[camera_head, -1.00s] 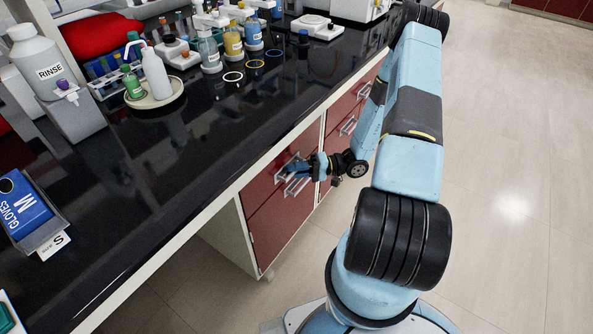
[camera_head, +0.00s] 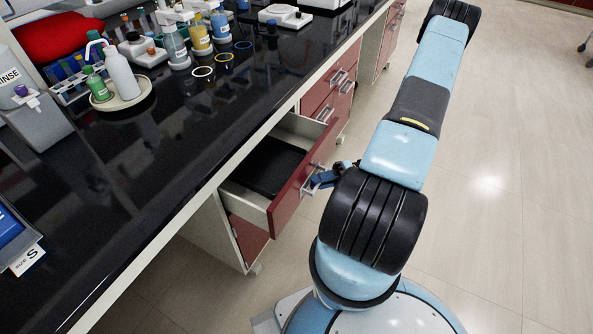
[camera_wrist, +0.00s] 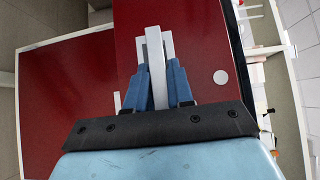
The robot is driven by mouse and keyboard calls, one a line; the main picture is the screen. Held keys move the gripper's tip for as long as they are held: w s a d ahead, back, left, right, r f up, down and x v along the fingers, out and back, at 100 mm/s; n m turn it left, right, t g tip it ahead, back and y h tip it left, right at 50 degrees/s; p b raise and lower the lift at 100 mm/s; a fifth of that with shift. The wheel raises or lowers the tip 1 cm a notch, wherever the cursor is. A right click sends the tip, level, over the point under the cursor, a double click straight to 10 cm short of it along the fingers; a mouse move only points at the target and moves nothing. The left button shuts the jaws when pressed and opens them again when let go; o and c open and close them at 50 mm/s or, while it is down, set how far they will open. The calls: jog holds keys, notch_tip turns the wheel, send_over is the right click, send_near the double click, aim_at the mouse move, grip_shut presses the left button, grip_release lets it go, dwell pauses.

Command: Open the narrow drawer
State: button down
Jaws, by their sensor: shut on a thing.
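The narrow drawer (camera_head: 297,184) with a red front stands pulled out from the cabinet under the black bench. Its white inside walls and a dark item (camera_head: 268,166) lying in it show in the head view. My gripper (camera_head: 318,181) is at the drawer front, shut on its handle. In the wrist view my blue fingers (camera_wrist: 159,85) close on both sides of the pale handle bar (camera_wrist: 156,65), against the red front (camera_wrist: 200,35). My arm hides part of the gripper in the head view.
A red lower front (camera_head: 248,240) sits below the open drawer. Further red drawers with handles (camera_head: 340,84) are beyond it. Bottles (camera_head: 122,75) and a rack stand on the black worktop (camera_head: 150,175).

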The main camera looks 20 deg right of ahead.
jog(key=s+d, duration=0.6)
jog(key=s, duration=0.2)
jog(key=shift+s+f, duration=0.15)
jog(key=shift+s, duration=0.1)
jog(key=c, duration=1.1)
grip_release()
jog(key=shift+d, duration=0.2)
jog(key=d, duration=0.4)
jog(key=s+d, duration=0.1)
jog(key=d, duration=0.4)
jog(key=s+d, duration=0.1)
jog(key=d, duration=0.3)
jog(key=shift+d, duration=0.2)
